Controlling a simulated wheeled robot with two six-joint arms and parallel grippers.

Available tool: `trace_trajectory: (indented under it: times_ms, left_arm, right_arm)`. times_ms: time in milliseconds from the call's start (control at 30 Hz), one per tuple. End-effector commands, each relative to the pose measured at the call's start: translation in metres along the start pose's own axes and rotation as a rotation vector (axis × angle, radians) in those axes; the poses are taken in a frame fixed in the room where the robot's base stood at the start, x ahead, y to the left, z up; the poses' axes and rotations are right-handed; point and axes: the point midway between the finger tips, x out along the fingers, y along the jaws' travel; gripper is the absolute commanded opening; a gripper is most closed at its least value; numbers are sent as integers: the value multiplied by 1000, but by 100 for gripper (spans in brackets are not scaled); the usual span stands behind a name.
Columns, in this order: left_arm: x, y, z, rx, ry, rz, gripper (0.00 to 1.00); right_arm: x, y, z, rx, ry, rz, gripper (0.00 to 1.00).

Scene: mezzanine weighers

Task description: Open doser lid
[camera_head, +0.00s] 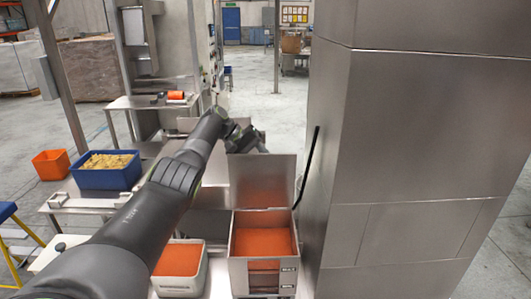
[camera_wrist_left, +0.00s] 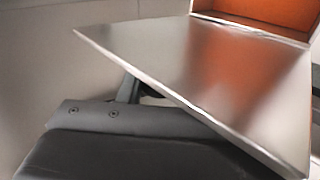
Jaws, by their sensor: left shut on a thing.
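The doser (camera_head: 236,272) is a metal box at the lower middle of the head view, with orange material inside. Its flat metal lid (camera_head: 262,182) stands raised at the back of the box, so the top is uncovered. In the wrist view the lid (camera_wrist_left: 200,65) fills much of the picture, with the orange inside beyond it. My left gripper (camera_head: 244,139) is at the lid's upper edge and is shut on it; the fingertips are mostly hidden by the lid. My right gripper is not in view.
A pale bin of orange material (camera_head: 180,287) stands left of the doser. A blue crate (camera_head: 106,180) with yellowish pieces sits on the bench at left, near an orange bin (camera_head: 50,164). A tall metal cabinet (camera_head: 410,140) closes off the right side.

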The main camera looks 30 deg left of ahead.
Motion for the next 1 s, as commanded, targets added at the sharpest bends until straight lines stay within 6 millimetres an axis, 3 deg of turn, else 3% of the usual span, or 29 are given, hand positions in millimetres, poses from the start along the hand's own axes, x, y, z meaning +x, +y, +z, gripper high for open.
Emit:
trace_trajectory:
  times_ms: [567, 600, 700, 767, 1000]
  left_arm:
    - [-1, -4, 4, -23, -20, 0, 0]
    - [-1, -4, 4, -23, -20, 0, 35]
    - [-1, -4, 4, -23, -21, 0, 48]
    - [-1, -3, 4, -23, -21, 0, 53]
    - [-2, -4, 4, -22, -21, 0, 53]
  right_arm:
    - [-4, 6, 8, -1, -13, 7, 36]
    - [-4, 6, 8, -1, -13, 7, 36]
    - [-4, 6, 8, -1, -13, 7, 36]
    - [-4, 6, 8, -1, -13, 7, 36]
    - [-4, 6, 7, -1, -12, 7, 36]
